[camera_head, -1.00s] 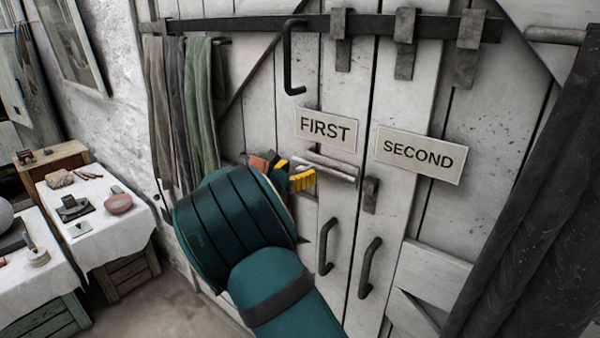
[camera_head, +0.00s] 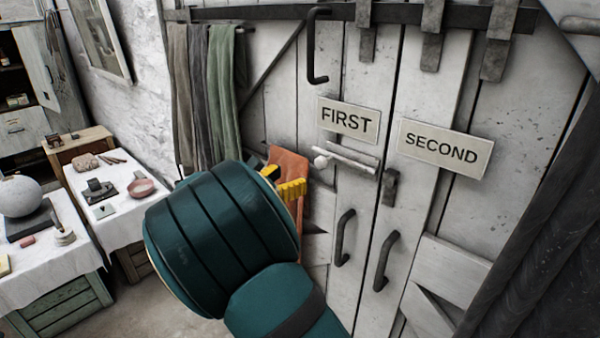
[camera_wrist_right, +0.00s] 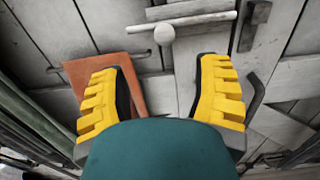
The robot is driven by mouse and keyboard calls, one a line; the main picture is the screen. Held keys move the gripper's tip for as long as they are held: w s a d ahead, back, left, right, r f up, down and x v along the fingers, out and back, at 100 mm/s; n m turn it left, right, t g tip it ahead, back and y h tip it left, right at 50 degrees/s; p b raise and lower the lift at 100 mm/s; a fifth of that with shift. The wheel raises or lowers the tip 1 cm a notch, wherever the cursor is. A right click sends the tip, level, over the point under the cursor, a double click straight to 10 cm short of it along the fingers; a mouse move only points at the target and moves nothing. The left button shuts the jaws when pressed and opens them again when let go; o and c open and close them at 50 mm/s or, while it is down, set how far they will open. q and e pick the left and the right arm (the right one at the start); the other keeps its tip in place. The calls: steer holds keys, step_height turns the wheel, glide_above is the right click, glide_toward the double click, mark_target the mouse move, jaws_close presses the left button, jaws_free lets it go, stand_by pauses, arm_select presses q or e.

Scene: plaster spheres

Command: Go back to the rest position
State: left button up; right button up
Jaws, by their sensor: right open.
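My right gripper (camera_wrist_right: 165,100) shows in the right wrist view with its two yellow fingers wide apart and nothing between them. In the head view the right gripper (camera_head: 282,181) is mostly hidden behind my teal arm, with only a yellow finger showing. It faces the white plank door (camera_head: 345,185), below and left of a bar latch with a round white knob (camera_head: 321,162). The knob also shows in the right wrist view (camera_wrist_right: 164,34), beyond the fingertips. An orange-brown cloth or panel (camera_head: 289,165) hangs on the door behind the gripper. My left gripper is not in view.
The door carries a FIRST sign (camera_head: 347,119), a SECOND sign (camera_head: 445,148) and dark handles (camera_head: 387,261). Cloths (camera_head: 222,95) hang left of it. Tables with white covers (camera_head: 120,214) stand at the left, one bearing a grey sphere (camera_head: 19,196). Some floor between is clear.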

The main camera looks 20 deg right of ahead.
steer(key=shift+s+a, duration=0.2)
steer(key=shift+a, duration=0.15)
steer(key=s+f+m+g+y+b, duration=0.25)
steer(key=s+f+y, duration=0.3)
steer(key=f, duration=1.15)
steer(key=s+f+m+g+y+b, duration=0.1)
steer(key=s+f+m+g+y, duration=0.5)
steer(key=f, duration=1)
steer(key=s+a+f+m+t+y+b, duration=0.3)
steer(key=s+a+f+m+y, duration=0.6)
steer(key=s+a+f+m, duration=0.4)
steer(key=s+a+m+b, duration=0.1)
steer(key=m, duration=0.2)
